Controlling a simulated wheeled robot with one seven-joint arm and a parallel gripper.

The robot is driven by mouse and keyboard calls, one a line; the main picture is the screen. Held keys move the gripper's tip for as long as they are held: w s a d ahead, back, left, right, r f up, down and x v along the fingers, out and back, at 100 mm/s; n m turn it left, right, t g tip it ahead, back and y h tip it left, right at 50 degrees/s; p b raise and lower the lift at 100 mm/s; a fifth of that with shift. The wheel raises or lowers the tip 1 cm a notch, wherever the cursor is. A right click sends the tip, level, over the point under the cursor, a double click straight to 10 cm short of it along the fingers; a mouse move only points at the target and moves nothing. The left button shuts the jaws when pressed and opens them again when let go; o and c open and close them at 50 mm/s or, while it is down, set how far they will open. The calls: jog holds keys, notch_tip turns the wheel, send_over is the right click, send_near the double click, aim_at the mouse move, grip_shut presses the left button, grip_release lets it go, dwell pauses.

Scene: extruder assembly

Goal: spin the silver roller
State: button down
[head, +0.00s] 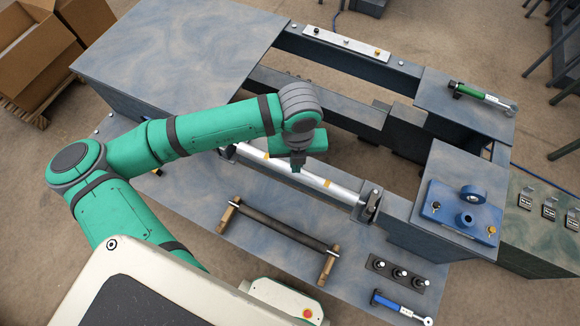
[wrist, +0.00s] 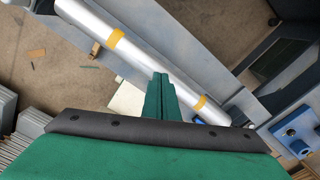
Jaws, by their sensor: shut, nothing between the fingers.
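The silver roller (head: 318,179) is a long shiny cylinder with yellow bands, mounted along the near side of the machine frame. Its right end sits at a dark bracket (head: 370,203). My gripper (head: 296,169) is above the roller's middle, pointing down, and hides part of it. In the wrist view the roller (wrist: 150,62) runs diagonally from upper left to lower right, with two yellow bands showing. The shut green fingers (wrist: 160,82) appear over it between the bands. I cannot tell whether the fingertips touch the roller.
A dark roller (head: 280,229) rests on wooden supports on the lower plate. A blue-handled tool (head: 395,304) and a black block with knobs (head: 398,273) lie right of it. A blue fixture (head: 460,210) stands at right, and a green-handled tool (head: 482,94) lies at upper right.

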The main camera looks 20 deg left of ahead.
jog(key=shift+s+f, duration=0.15)
jog(key=shift+s, duration=0.3)
jog(key=shift+s, duration=0.1)
jog(key=shift+s+f, duration=0.3)
jog(key=shift+s, duration=0.2)
jog(key=shift+w+r, duration=0.15)
jog(key=shift+r, duration=1.45)
jog(key=shift+w, duration=0.15)
jog(key=shift+w, duration=1.35)
